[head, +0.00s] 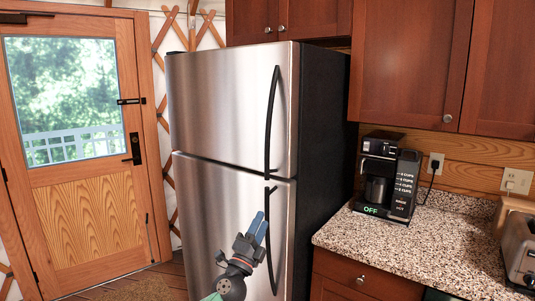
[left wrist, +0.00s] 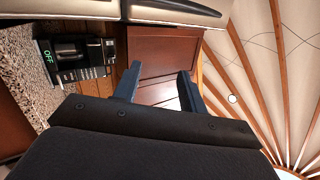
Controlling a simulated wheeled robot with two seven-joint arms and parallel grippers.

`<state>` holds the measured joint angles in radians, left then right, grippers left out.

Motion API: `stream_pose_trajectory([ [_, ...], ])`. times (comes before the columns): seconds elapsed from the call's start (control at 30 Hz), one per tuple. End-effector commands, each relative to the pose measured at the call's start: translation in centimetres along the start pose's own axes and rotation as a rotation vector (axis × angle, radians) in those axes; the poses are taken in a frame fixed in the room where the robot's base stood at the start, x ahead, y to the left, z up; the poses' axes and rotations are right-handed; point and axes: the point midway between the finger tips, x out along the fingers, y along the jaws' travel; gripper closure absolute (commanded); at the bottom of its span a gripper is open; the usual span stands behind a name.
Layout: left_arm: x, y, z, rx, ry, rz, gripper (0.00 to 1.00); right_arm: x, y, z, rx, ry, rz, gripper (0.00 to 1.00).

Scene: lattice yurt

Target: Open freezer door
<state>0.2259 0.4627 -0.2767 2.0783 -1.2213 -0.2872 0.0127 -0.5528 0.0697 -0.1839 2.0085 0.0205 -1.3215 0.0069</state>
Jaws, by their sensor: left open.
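The stainless steel fridge stands in the middle of the head view. Its upper freezer door (head: 222,105) is shut, with a long black curved vertical handle (head: 271,122) along its right side. The lower fridge door (head: 205,215) is also shut and has a similar black handle (head: 268,250). My left gripper (head: 261,221) is in front of the lower door, beside its handle and below the freezer handle, fingers pointing up. In the left wrist view my left gripper (left wrist: 160,72) is open with nothing between its fingers. My right gripper is not in view.
A granite counter (head: 450,237) is right of the fridge, with a coffee maker (head: 386,178) and a toaster (head: 519,250). Wooden cabinets (head: 410,65) hang above. A wooden door with a window (head: 82,200) is at the left. Some floor (head: 135,287) shows before it.

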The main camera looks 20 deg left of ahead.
Motion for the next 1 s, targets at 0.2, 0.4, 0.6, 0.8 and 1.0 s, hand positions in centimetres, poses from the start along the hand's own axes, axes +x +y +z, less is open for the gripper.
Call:
stream_pose_trajectory([
  [0.2, 7.3, -4.6, -0.7, 0.361, 0.276, -0.098, 0.58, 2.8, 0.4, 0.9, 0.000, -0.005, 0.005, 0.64],
  [0.4, 12.8, -7.0, 0.5, 0.715, 0.486, -0.097, 0.58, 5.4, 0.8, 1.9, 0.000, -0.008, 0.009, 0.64],
  [0.6, 17.5, -8.6, 4.5, 1.056, 0.630, -0.009, 0.58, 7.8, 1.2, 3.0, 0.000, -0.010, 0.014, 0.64],
  [0.8, 20.4, -10.0, 8.9, 1.279, 0.692, 0.104, 0.58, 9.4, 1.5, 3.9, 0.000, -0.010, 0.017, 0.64],
  [1.0, 21.4, -10.5, 10.8, 1.354, 0.707, 0.156, 0.58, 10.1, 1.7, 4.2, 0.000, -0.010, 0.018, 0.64],
])
